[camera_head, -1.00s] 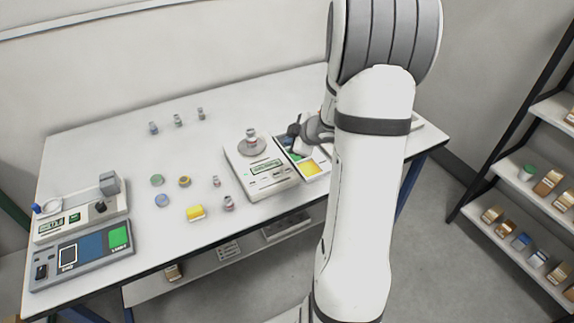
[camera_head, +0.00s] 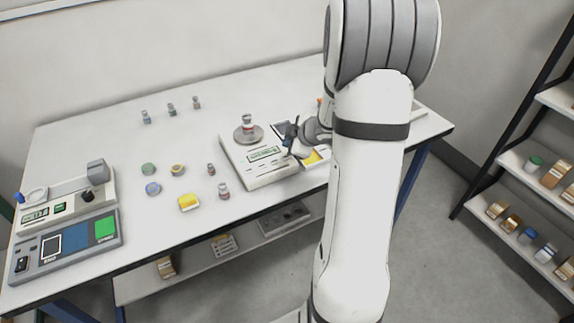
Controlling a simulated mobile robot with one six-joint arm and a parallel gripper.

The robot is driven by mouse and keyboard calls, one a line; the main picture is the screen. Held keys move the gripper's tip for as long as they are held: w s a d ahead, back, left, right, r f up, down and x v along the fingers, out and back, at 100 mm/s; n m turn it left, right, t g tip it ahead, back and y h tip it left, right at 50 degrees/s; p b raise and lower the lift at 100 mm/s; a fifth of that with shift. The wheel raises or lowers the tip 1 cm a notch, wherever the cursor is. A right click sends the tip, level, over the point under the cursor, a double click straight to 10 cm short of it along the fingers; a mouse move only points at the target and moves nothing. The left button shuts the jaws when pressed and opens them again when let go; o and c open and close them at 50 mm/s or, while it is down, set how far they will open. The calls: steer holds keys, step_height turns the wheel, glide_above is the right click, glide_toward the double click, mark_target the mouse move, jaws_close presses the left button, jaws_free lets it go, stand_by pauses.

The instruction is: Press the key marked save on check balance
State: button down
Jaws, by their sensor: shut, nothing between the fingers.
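A white balance (camera_head: 258,172) with a green display (camera_head: 264,154) stands at the middle front of the table. My gripper (camera_head: 289,143) is shut and empty, over the seam between this balance and the panel. It and my arm hide part of the panel. A second balance (camera_head: 75,212) stands at the left, with its own panel (camera_head: 72,258) in front. I cannot read the key labels or tell which is the check balance.
Three small weights stand at the back. A rack (camera_head: 520,182) with boxes is at the right. The table's middle back is clear.

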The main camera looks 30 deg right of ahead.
steer(key=shift+f+b, duration=0.5)
steer(key=shift+f, duration=0.7)
stand_by(1.1)
steer(key=shift+f, duration=0.4)
steer(key=shift+f+b, duration=0.35)
stand_by(0.5)
stand_by(0.4)
steer(key=shift+r+p, duration=0.8)
steer(key=shift+p, duration=0.2)
steer(key=shift+r, duration=0.1)
step_height(320, 180, up, 5)
steer(key=p, duration=0.5)
